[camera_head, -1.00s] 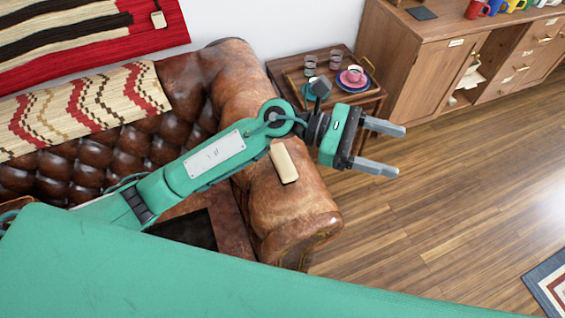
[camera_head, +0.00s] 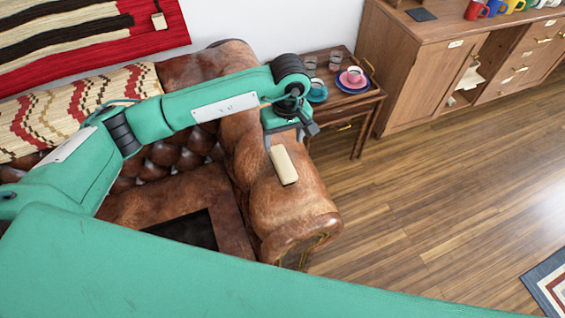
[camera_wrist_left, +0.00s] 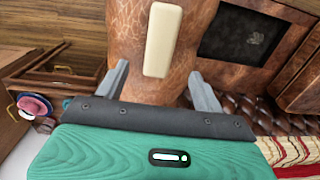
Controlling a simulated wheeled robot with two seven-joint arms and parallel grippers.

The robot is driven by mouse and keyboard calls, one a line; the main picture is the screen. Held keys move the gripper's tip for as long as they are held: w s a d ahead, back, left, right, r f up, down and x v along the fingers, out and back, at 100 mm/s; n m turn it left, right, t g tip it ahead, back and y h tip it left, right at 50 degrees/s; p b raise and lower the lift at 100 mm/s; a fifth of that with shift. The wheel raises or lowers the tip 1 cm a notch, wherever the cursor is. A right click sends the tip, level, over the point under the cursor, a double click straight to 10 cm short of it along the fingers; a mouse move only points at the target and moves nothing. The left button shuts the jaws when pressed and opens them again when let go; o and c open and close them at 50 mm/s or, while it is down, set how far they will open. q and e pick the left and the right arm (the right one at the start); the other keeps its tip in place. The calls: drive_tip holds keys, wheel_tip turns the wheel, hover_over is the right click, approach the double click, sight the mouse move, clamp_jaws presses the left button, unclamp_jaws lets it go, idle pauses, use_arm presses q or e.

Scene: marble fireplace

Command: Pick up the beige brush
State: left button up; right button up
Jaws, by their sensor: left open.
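The beige brush (camera_head: 284,165) is a pale oblong block lying on the brown leather sofa arm (camera_head: 300,205). In the left wrist view the brush (camera_wrist_left: 162,40) shows ahead of the jaws, between the lines of the two fingers and apart from them. My left gripper (camera_head: 287,140) is over the sofa arm, just behind the brush's far end, partly hidden by its own wrist in the head view. In the left wrist view the left gripper (camera_wrist_left: 158,85) has its fingers spread with nothing between them. My right gripper is not in view.
A small wooden side table (camera_head: 368,98) beside the sofa holds a pink cup (camera_head: 354,76), glasses and a teal saucer. A wooden cabinet (camera_head: 410,75) stands behind. A dark panel (camera_head: 185,230) lies on the sofa seat.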

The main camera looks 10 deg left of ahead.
sight(283, 161)
use_arm(q)
wheel_tip(283, 161, down, 4)
drive_tip(key=shift+s+a+p, duration=0.1)
drive_tip(key=shift+p, duration=0.2)
drive_tip(key=shift+f, duration=0.25)
drive_tip(key=shift+s+f+p, duration=0.15)
drive_tip(key=shift+f+p, duration=0.3)
drive_tip(key=shift+f, duration=0.1)
drive_tip(key=f+p, duration=0.1)
drive_tip(key=f, duration=0.2)
drive_tip(key=shift+s+f, duration=0.1)
drive_tip(key=shift+s, duration=0.1)
drive_tip(key=shift+f, duration=0.5)
drive_tip(key=c, duration=1.1)
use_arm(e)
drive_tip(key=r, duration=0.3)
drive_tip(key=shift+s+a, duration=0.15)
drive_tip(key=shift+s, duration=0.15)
use_arm(q)
drive_tip(key=shift+r, duration=0.15)
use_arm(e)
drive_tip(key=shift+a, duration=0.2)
